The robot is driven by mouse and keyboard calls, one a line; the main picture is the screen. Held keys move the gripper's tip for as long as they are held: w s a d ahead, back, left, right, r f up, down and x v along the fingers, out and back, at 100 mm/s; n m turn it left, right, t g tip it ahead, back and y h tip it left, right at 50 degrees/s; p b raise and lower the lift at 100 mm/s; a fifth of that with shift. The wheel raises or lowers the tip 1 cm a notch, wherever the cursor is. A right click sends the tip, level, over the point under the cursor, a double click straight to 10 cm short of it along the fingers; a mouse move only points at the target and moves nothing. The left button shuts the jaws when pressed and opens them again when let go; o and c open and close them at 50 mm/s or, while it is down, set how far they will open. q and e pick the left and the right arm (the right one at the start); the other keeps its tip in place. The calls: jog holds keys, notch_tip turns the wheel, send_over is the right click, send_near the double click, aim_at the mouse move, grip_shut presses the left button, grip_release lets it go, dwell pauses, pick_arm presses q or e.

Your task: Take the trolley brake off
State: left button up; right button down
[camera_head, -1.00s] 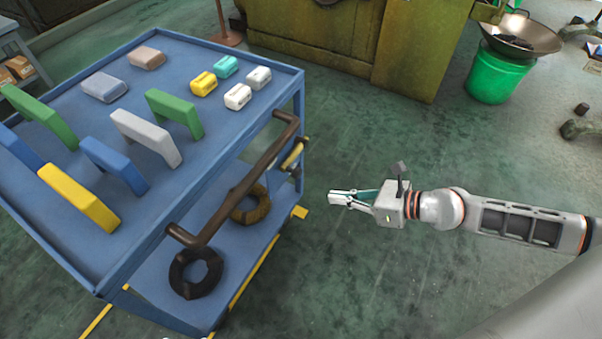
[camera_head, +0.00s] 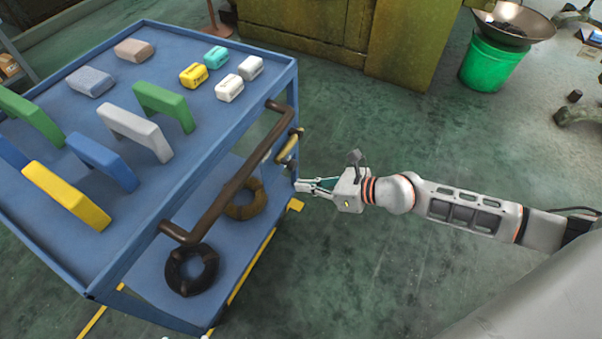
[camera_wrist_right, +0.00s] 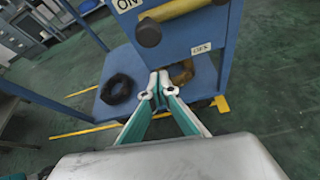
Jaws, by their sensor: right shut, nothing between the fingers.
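The blue trolley (camera_head: 130,245) fills the left of the head view, with a brown push handle (camera_head: 225,190) on its near side. A yellow brake lever (camera_head: 289,146) is on the trolley's right end. In the right wrist view the lever (camera_wrist_right: 180,9) has a dark round knob (camera_wrist_right: 148,33) and points to the left, beside an ON label (camera_wrist_right: 127,4). An OFF label (camera_wrist_right: 201,48) is lower down on the panel. My right gripper (camera_head: 299,186) is shut and empty, just below the lever and apart from it.
Coloured blocks stand on the trolley's top, and dark and brown rings (camera_head: 192,270) lie on its lower shelf. A green machine (camera_head: 330,30) and a green bucket (camera_head: 492,66) stand behind. The floor around my right arm is clear.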

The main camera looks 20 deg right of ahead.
pick_arm(q)
jog(key=shift+p, duration=0.45)
pick_arm(e)
jog(key=shift+w+a+r, duration=0.1)
jog(key=shift+w+r, duration=0.2)
jog(key=shift+r, duration=0.6)
jog(key=shift+w+r, duration=0.3)
jog(key=shift+r, duration=0.6)
pick_arm(q)
jog(key=shift+a, duration=0.1)
jog(key=shift+s+f, duration=0.1)
jog(key=shift+f, duration=0.05)
pick_arm(e)
jog(key=shift+r, duration=0.1)
